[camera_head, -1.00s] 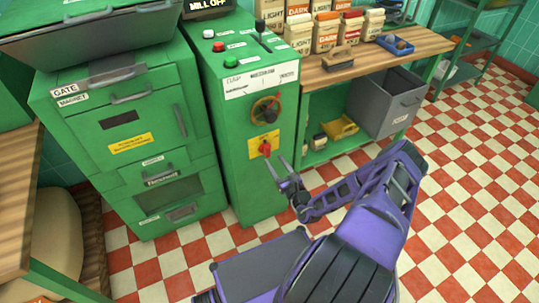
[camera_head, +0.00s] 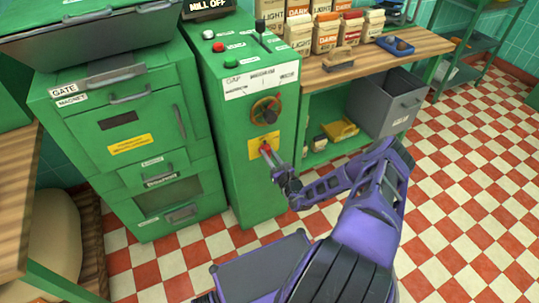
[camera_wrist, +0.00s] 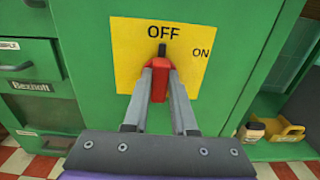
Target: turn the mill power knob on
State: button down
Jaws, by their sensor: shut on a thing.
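The mill power knob (camera_wrist: 159,85) is red with a black pointer, on a yellow plate (camera_wrist: 125,40) marked OFF at the top and ON to the right. The pointer is at OFF. In the head view the knob (camera_head: 266,149) is on the front of the green mill cabinet (camera_head: 250,190), partly hidden by the fingers. My gripper (camera_wrist: 160,75) is shut on the knob, one finger on each side of it. My gripper also shows in the head view (camera_head: 269,154). A dark display above reads MILL OFF (camera_head: 208,5).
A green cabinet with drawers (camera_head: 125,150) stands to the left. A wooden bench (camera_head: 390,62) with bags and a grey bin (camera_head: 388,105) is to the right. The checkered floor at right is clear.

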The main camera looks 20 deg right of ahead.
jog(key=shift+m, duration=0.3)
jog(key=m, duration=0.2)
jog(key=m+b, duration=0.1)
jog(key=m, duration=0.2)
jog(key=shift+d+f, duration=0.1)
jog(key=shift+d, duration=0.1)
jog(key=m+b, duration=0.1)
jog(key=m, duration=0.5)
jog(key=shift+d+f, duration=0.1)
jog(key=shift+d, duration=0.05)
jog(key=shift+m, duration=0.3)
dwell(0.4)
jog(key=c, duration=0.7)
grip_release()
jog(key=s, duration=0.5)
jog(key=s+p, duration=0.1)
jog(key=s, duration=0.5)
jog(key=s+p, duration=0.1)
jog(key=s, duration=0.5)
jog(key=shift+s+d, duration=0.2)
jog(key=shift+d, duration=0.1)
